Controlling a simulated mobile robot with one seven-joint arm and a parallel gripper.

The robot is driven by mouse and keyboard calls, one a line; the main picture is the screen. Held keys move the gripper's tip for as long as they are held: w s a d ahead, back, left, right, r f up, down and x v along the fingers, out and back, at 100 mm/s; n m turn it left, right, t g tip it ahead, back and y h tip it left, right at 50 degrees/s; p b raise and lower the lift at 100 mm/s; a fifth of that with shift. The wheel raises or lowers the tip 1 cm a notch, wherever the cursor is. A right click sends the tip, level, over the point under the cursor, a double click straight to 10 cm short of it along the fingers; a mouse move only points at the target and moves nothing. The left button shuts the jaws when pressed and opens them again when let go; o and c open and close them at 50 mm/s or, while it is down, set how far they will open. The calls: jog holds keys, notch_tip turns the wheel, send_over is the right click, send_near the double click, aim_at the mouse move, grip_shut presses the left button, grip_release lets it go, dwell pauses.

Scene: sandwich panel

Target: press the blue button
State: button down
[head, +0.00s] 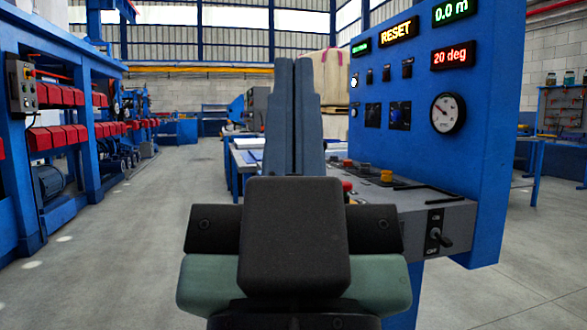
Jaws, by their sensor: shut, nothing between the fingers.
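My gripper (293,64) is in the middle of the head view, its two long grey fingers shut together and pointing away from me. It is empty. The blue control panel (474,176) stands to its right, with a grey sloped desk (410,208) at its foot. I cannot make out a blue button for certain on the desk. My gripper hides the desk's left part. A red button (347,187) shows just right of my gripper, and a yellow button (386,176) farther right. A dark plate with a blue knob-like part (400,114) is on the upright panel.
The panel carries a gauge (447,113), lit displays such as the RESET one (397,32), and small switches. A lever switch (440,238) is on the desk's front. A blue machine (60,130) stands at left. The floor (110,235) between is clear.

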notch_tip(320, 180, up, 54)
jog(key=p, duration=5.3)
jog(key=shift+f, duration=0.25)
